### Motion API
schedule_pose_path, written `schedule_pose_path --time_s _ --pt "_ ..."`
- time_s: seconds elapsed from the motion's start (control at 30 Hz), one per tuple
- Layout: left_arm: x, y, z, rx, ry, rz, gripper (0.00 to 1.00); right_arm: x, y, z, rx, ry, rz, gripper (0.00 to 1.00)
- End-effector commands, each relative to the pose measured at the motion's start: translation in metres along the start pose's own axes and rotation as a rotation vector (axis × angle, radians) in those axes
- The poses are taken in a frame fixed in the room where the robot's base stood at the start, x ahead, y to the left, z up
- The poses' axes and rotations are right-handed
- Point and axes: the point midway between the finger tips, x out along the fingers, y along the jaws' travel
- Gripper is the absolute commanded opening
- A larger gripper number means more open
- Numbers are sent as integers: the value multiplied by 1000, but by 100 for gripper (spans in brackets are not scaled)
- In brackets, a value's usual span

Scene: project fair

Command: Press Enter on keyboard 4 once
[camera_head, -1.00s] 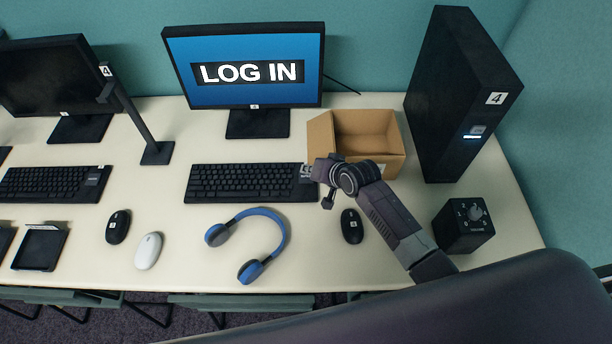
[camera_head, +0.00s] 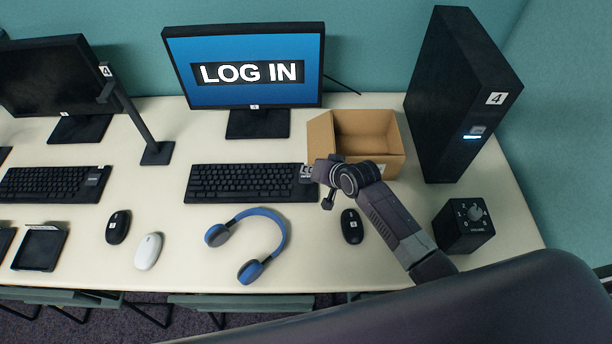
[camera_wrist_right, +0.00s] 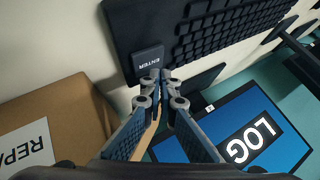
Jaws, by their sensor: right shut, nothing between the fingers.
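The black keyboard (camera_head: 245,183) lies in front of the monitor (camera_head: 250,65), which shows LOG IN on blue and has a small label 4. The wrist view shows the keyboard's edge (camera_wrist_right: 180,30) and a large key marked ENTER (camera_wrist_right: 143,63). My right gripper (camera_wrist_right: 157,76) is shut and empty, its fingertips at the edge of the ENTER key. Whether they touch it I cannot tell. In the head view my right gripper (camera_head: 314,173) is over the keyboard's right end and partly covers the key. My left gripper is not in view.
An open cardboard box (camera_head: 385,157) stands just right of the gripper. A black mouse (camera_head: 352,227) and blue headphones (camera_head: 277,235) lie in front. A black tower labelled 4 (camera_head: 450,110) and a dial box (camera_head: 463,228) stand to the right.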

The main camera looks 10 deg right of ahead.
Motion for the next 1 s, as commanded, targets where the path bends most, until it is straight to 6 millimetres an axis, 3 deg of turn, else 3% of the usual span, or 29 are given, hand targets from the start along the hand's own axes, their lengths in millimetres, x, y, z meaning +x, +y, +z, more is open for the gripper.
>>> schedule_pose_path --time_s 1.0 --pt "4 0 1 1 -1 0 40 8 6 6 0 0 0 0"
